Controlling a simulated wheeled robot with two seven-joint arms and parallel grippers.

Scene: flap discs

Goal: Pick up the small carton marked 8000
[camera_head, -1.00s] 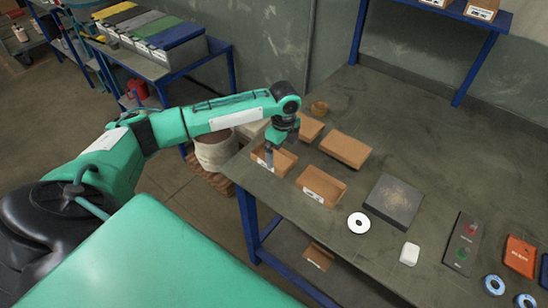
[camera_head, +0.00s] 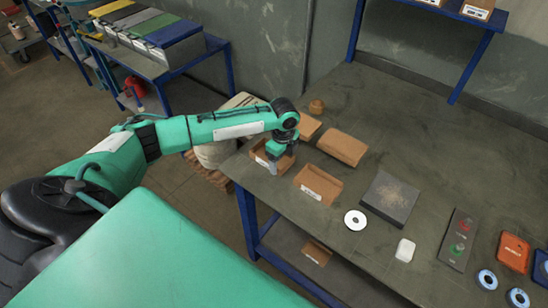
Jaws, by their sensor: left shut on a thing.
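Several brown cartons stand at the left end of the grey workbench (camera_head: 400,120). My left gripper (camera_head: 273,166) points down at the leftmost open carton (camera_head: 259,156) and is shut on it, apparently at its right-hand wall. The gripper hides part of this carton, which still seems to rest on the bench. A second open carton (camera_head: 317,186) with a white label stands to its right. Two more cartons, a larger one (camera_head: 342,148) and a smaller one (camera_head: 308,127), lie behind. The label print is too small to read, so I cannot tell which is marked 8000. My right gripper is out of view.
A dark square plate (camera_head: 390,197), a white disc (camera_head: 355,220), a white block (camera_head: 405,250) and a control box with buttons (camera_head: 460,240) lie to the right. The bench's back middle is clear.

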